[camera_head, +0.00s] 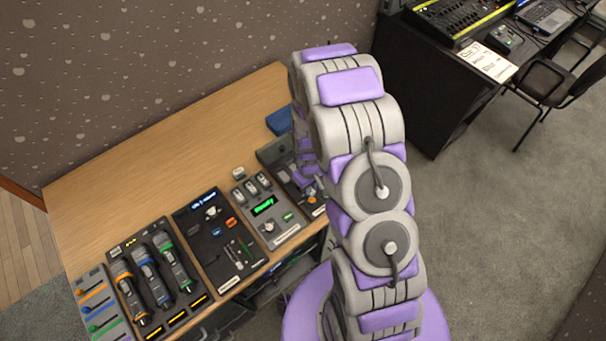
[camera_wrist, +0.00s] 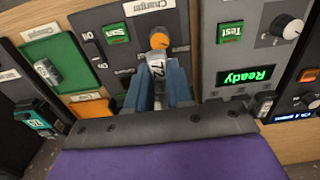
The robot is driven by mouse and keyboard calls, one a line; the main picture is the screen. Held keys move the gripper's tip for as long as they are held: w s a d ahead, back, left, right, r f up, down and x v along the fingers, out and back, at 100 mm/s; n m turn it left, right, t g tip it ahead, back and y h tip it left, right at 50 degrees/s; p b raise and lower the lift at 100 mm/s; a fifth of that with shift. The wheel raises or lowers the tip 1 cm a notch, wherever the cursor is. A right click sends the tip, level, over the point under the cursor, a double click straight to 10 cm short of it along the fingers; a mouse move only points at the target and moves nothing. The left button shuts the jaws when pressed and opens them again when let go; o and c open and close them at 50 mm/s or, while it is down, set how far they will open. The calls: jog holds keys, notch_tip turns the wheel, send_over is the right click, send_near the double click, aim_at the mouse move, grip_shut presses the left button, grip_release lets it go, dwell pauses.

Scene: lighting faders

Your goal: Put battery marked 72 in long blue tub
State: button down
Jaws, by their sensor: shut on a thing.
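The battery marked 72 (camera_wrist: 157,70) is between the two blue fingers of my gripper (camera_wrist: 158,88) in the wrist view, its white label facing the camera. My gripper is shut on it, over the charger panel (camera_wrist: 113,58). I cannot tell whether the battery touches the panel. In the head view my arm hides the battery and most of the gripper. A blue tub (camera_head: 279,121) stands at the table's back right, partly behind my arm; its full length is hidden. The wrist view does not show it.
The tester (camera_wrist: 244,50) with a green "Ready" screen is right of the charger. A green pad (camera_wrist: 62,52) with a battery (camera_wrist: 47,72) on it is at left. Several more panels cover the table's front. The wooden table (camera_head: 170,135) is bare behind them.

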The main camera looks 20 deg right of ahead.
jog(key=shift+s+d+r, duration=0.1)
jog(key=shift+s+d, duration=0.05)
jog(key=shift+s, duration=0.75)
jog(key=shift+s+d+r, duration=0.1)
jog(key=shift+s, duration=0.8)
jog(key=shift+s+r+p, duration=0.1)
jog(key=shift+r+p, duration=0.65)
jog(key=shift+r, duration=1.25)
